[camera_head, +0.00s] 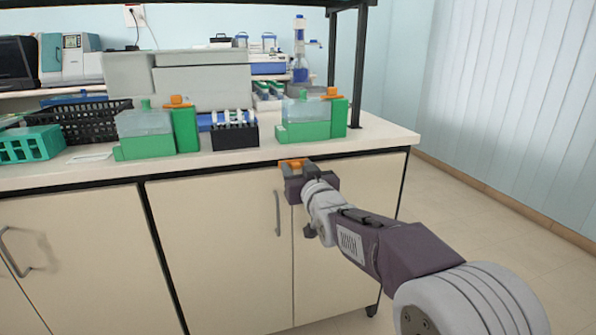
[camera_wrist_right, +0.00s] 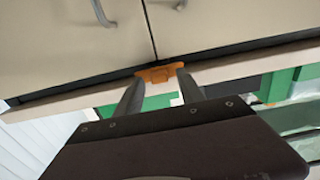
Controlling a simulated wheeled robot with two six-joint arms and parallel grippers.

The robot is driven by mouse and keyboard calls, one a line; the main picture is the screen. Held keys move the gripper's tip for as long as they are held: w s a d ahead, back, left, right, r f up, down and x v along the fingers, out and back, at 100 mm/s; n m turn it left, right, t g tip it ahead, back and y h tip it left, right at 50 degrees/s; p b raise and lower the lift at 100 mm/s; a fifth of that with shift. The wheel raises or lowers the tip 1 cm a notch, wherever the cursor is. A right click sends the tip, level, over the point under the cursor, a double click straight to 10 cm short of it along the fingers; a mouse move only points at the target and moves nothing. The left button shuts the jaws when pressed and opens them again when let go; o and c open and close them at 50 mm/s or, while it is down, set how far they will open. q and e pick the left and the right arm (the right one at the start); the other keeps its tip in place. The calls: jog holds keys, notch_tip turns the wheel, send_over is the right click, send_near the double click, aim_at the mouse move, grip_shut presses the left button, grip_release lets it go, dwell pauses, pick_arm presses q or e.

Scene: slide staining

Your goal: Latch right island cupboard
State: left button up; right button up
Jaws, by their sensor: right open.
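The right island cupboard (camera_head: 225,250) has cream doors under the bench top, and they look shut. A vertical metal handle (camera_head: 278,213) is on its left door, beside the seam between the doors. An orange latch (camera_head: 293,163) sits at the top of the seam, under the bench edge; it also shows in the right wrist view (camera_wrist_right: 160,73). My right gripper (camera_head: 293,174) is at the latch. In the right wrist view its fingers (camera_wrist_right: 160,82) are apart, with the latch between or just beyond their tips. I cannot tell whether they touch it. My left gripper is out of view.
The bench top (camera_head: 380,133) carries green racks with clear boxes (camera_head: 310,110), a dark slide rack (camera_head: 235,135), a black basket (camera_head: 85,120) and a teal basket (camera_head: 30,145). Another cupboard door (camera_head: 85,260) is at the left. Open floor (camera_head: 470,210) lies to the right.

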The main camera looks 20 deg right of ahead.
jog(key=shift+c, duration=0.3)
grip_shut()
jog(key=shift+m, duration=0.4)
jog(key=m, duration=0.4)
jog(key=shift+d, duration=0.1)
jog(key=m+p, duration=0.1)
jog(key=m, duration=0.3)
jog(key=shift+m, duration=0.3)
jog(key=m, duration=0.4)
jog(key=shift+d+f+p, duration=0.1)
jog(key=shift+f+p, duration=0.05)
jog(key=shift+p, duration=0.2)
jog(key=shift+f+m, duration=0.1)
jog(key=shift+m, duration=2.1)
jog(key=shift+p, duration=0.3)
